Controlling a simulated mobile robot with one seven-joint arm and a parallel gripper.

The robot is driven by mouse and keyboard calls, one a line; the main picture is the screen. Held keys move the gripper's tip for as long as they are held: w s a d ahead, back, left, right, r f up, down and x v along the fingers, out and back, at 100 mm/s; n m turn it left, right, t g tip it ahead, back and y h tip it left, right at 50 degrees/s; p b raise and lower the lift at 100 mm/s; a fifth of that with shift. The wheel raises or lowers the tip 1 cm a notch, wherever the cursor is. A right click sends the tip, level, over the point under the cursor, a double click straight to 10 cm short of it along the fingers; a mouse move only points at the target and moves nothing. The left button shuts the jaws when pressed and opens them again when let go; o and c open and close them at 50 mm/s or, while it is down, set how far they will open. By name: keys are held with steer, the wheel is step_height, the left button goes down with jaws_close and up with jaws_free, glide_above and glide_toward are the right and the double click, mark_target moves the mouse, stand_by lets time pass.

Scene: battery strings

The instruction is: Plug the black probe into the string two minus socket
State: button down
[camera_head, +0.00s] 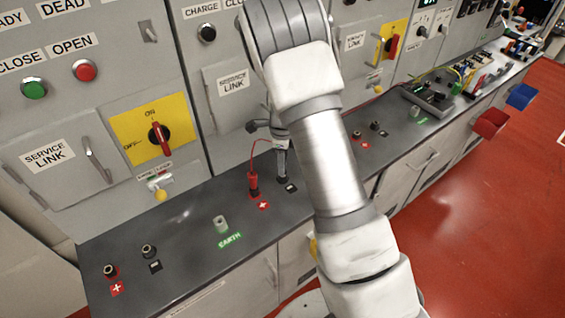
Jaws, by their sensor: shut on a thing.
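My gripper (281,150) is over the bench, partly hidden behind my arm. It is shut on what looks like the black probe (283,178), held upright. The lower end of the probe is at the middle minus socket, beside a black minus label (291,188). I cannot tell whether it is in the socket or just above it. The socket itself is hidden. A red probe (252,183) stands upright in the plus socket just to the left, by a red plus label (263,205). A thin red lead runs from its top towards my gripper.
An earth post (221,224) stands further left, then a black socket (149,251) and a red socket (110,271). More sockets (374,126) are to the right of my arm. Grey cabinets with a red rotary switch (159,138) rise behind the bench.

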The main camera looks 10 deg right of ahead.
steer(key=shift+f, duration=0.4)
steer(key=c, duration=0.5)
jaws_free()
steer(key=shift+r, duration=8.75)
steer(key=shift+r, duration=0.1)
